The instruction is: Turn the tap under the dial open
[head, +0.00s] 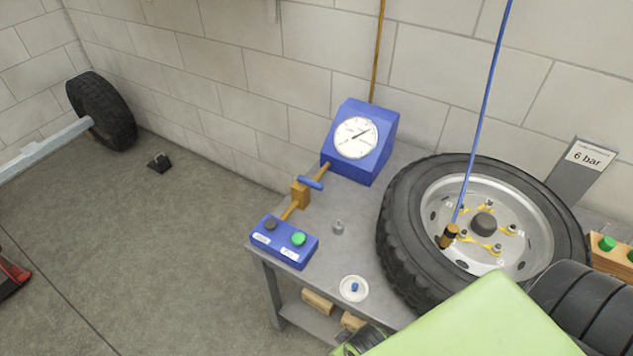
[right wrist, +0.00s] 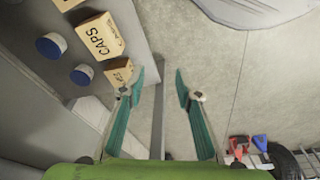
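The dial (head: 356,138) is a white round gauge on a blue box (head: 377,158) at the back of the bench. Below it to the left, a brass pipe runs to a brass tap body (head: 300,194). The tap's blue handle (head: 310,183) lies across the pipe line. No gripper is near the tap. My right gripper (right wrist: 160,92) is open and empty in the right wrist view, with its two teal fingers apart, low beside the bench. My green right arm (head: 490,320) fills the lower right of the head view. My left gripper is not in view.
A blue box with black and green buttons (head: 284,242) sits at the bench's front left corner. A tyre on a rim (head: 400,240) takes up the right side. A small metal piece (head: 338,228) and a white dish (head: 354,289) lie between. Caps boxes (right wrist: 100,38) stand on the lower shelf.

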